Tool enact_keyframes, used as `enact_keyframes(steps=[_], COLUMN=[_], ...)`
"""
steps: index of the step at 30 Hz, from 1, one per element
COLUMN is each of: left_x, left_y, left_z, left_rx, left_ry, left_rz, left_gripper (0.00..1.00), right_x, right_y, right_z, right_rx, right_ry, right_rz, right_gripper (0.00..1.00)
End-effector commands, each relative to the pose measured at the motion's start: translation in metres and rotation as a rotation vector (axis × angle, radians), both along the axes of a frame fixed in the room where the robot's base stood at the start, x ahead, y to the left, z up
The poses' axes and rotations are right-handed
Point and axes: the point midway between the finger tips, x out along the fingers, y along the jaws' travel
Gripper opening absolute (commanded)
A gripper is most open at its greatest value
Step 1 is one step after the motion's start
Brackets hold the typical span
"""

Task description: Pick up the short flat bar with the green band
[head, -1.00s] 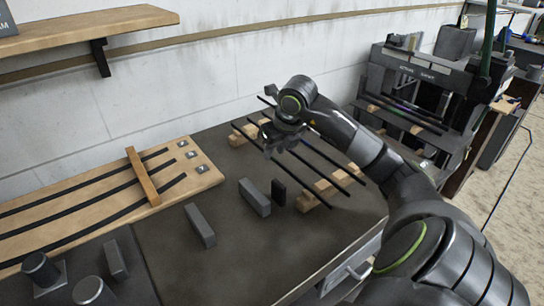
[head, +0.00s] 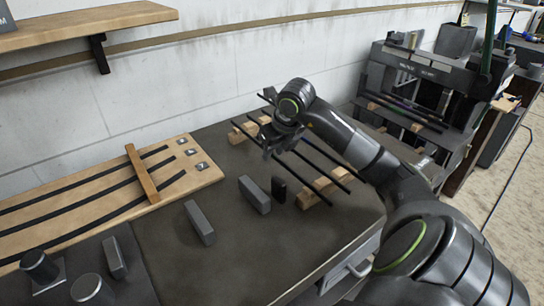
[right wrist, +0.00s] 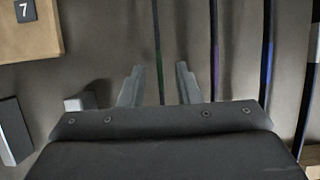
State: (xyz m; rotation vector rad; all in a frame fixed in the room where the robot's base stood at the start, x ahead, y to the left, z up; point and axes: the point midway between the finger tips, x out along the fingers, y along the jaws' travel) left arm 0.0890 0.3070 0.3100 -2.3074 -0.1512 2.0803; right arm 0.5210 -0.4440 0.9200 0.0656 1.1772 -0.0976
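A dark bar with a green band (right wrist: 159,68) runs up the right wrist view between my open fingers. My right gripper (right wrist: 160,82) straddles it; no contact shows. To its right lie a bar with a purple band (right wrist: 214,58), one with a blue-violet band (right wrist: 267,62) and another dark bar (right wrist: 305,90). In the head view my right gripper (head: 270,151) hangs over the left side of the bars, which rest on wooden blocks (head: 323,189). It covers part of them, and I cannot make out the green band there. My left gripper is not in view.
Grey blocks (head: 200,222) (head: 254,194) and a black block (head: 279,190) stand in front of the bars. A wooden board with black strips (head: 75,205) lies to the left. A dark press-like rack (head: 415,85) stands at the right. The wall is close behind.

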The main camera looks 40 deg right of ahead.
Motion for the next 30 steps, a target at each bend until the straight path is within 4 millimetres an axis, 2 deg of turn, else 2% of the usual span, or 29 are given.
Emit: enact_keyframes(steps=[11, 12, 19, 30], left_x=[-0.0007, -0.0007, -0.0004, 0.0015], left_y=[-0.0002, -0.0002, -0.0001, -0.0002], left_z=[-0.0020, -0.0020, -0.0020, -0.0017], left_rx=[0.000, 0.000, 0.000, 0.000], left_ry=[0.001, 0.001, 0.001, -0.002], left_rz=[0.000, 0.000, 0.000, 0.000], left_gripper=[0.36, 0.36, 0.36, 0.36], right_x=[0.0000, 0.0001, 0.0001, 0.0002], right_y=[0.0000, 0.0000, -0.0001, -0.0001], right_z=[-0.0009, -0.0009, -0.0009, -0.0005], right_rx=[0.000, 0.000, 0.000, -0.001], right_ry=[0.000, 0.000, 0.000, -0.001], right_rz=[0.000, 0.000, 0.000, 0.000], right_gripper=[0.30, 0.29, 0.00, 0.00])
